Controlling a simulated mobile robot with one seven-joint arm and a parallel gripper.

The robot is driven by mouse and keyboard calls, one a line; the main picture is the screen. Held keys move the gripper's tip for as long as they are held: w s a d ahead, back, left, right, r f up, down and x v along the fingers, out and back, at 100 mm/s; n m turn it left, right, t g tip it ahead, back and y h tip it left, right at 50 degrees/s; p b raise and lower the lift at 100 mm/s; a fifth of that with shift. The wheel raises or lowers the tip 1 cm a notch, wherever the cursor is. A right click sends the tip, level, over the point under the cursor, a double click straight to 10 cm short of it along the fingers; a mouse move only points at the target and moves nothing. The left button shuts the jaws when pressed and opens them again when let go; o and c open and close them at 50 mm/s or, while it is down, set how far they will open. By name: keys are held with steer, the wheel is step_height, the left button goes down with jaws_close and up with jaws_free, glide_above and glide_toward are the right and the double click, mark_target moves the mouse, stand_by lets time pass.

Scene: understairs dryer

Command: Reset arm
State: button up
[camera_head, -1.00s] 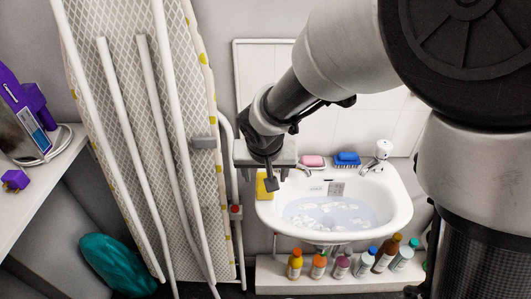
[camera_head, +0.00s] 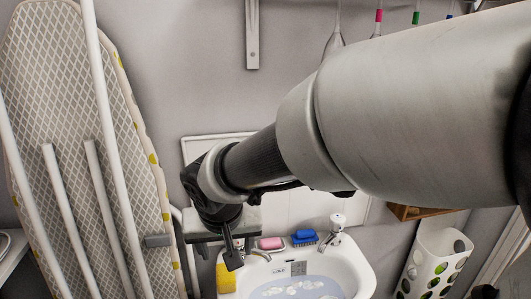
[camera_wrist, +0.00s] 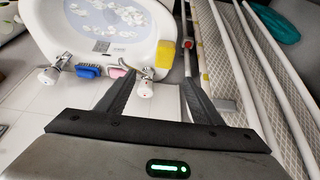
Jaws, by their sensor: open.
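My arm crosses the head view from the right edge down toward the sink. My gripper (camera_head: 233,254) is at its far end, in front of the wall by the sink's back left corner. In the wrist view my gripper (camera_wrist: 158,80) has its two dark fingers spread apart, with nothing between them. The fingertips point toward the white sink (camera_wrist: 60,45) and the left tap (camera_wrist: 145,88). The arm hides part of the wall and the tiled panel behind the sink.
The sink (camera_head: 355,272) holds water with pale pieces. A yellow sponge (camera_head: 226,279), pink soap (camera_head: 270,243), blue brush (camera_head: 304,237) and tap (camera_head: 333,232) are on its rim. An ironing board (camera_head: 75,130) leans at left. A white holed bin (camera_head: 435,262) stands at right.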

steer(key=s+d+r+m, duration=0.1)
steer(key=d+r, duration=0.2)
steer(key=d, duration=0.4)
steer(key=s+d+r+m, duration=0.1)
steer(key=d+r, duration=0.2)
steer(key=d, duration=0.4)
steer(key=s+d+r+t+h+p, duration=0.1)
steer(key=s+d+r, duration=0.3)
steer(key=s+d, duration=0.6)
step_height(320, 180, up, 15)
steer(key=w+p, duration=0.1)
steer(key=p, duration=1.5)
steer(key=shift+d+m, duration=0.25)
steer(key=shift+m, duration=0.05)
steer(key=shift+r, duration=0.1)
